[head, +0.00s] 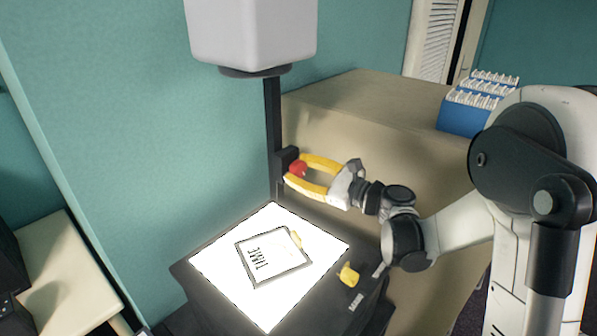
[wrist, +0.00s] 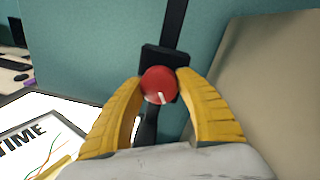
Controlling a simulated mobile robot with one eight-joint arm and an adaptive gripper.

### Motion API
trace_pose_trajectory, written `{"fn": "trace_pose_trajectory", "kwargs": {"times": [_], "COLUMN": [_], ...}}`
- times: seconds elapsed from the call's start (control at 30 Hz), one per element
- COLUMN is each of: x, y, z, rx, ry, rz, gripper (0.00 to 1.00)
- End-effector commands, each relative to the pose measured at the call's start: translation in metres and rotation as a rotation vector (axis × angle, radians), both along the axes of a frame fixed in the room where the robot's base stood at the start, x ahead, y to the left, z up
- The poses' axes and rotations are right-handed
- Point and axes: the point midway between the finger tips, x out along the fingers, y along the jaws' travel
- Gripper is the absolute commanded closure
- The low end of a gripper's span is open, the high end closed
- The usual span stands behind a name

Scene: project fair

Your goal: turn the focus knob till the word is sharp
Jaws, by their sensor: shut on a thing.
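The focus knob (head: 298,168) is red and round, on a black block fixed to the dark post of the overhead projector. In the wrist view the knob (wrist: 158,85) has a white mark pointing down, slightly right. My gripper (head: 297,170) has yellow fingers, one on each side of the knob, shut on it. The projector's lit stage (head: 215,262) glows white below. On it lies a dark-framed sheet (head: 283,267) with black lettering; in the wrist view the sheet (wrist: 45,140) shows the letters "TIME". The projected word is in neither view, so its sharpness cannot be seen.
The white projector head (head: 250,30) hangs above my gripper. A yellow knob (head: 348,275) sits at the stage's right edge. A tan table (head: 350,105) stands behind, with a blue box of white items (head: 465,118). A teal partition (head: 130,130) rises at left.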

Motion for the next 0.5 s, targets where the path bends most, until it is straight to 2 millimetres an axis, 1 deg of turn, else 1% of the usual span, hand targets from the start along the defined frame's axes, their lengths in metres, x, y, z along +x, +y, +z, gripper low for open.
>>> {"fn": "trace_pose_trajectory", "kwargs": {"times": [0.1, 0.2, 0.3, 0.5], "x": [0.0000, 0.0003, 0.0004, 0.0004], "y": [-0.0001, -0.0003, -0.0003, -0.0003], "z": [-0.0012, -0.0007, -0.0001, 0.0002], "rx": [-0.109, -0.176, -0.207, -0.211], "ry": [-0.108, -0.176, -0.209, -0.211], "rz": [-0.001, -0.001, -0.001, 0.000], "gripper": [0.90, 0.90, 0.90, 0.90]}}
